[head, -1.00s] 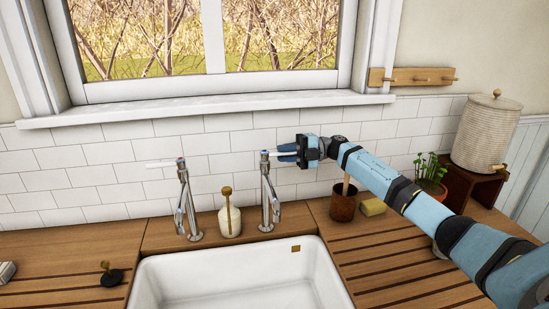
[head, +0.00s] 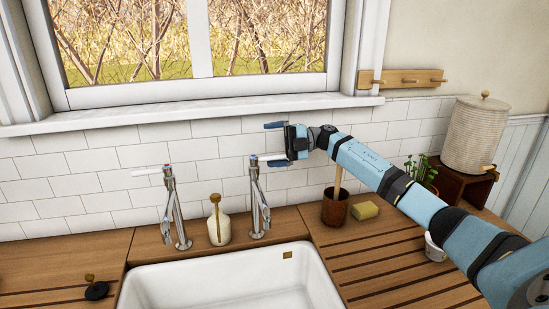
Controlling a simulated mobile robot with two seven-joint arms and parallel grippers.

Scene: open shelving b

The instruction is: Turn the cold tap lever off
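Two chrome taps stand behind the white sink. The right tap (head: 258,205) has a bluish mark on its top and a white lever (head: 268,157) pointing right. The left tap (head: 173,212) has a white lever (head: 146,171) pointing left; its cap colour is hard to read. My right gripper (head: 276,144) is open, its two blue fingers spread one above the other. The lower finger is close beside the right tap's lever; I cannot tell whether they touch. The gripper appears empty. My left gripper is not in view.
A soap bottle (head: 219,226) stands between the taps. A brown pot (head: 335,208) with a wooden handle and a yellow sponge (head: 365,211) sit under my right arm. The sink (head: 215,262) is in front; a window sill (head: 200,109) runs above.

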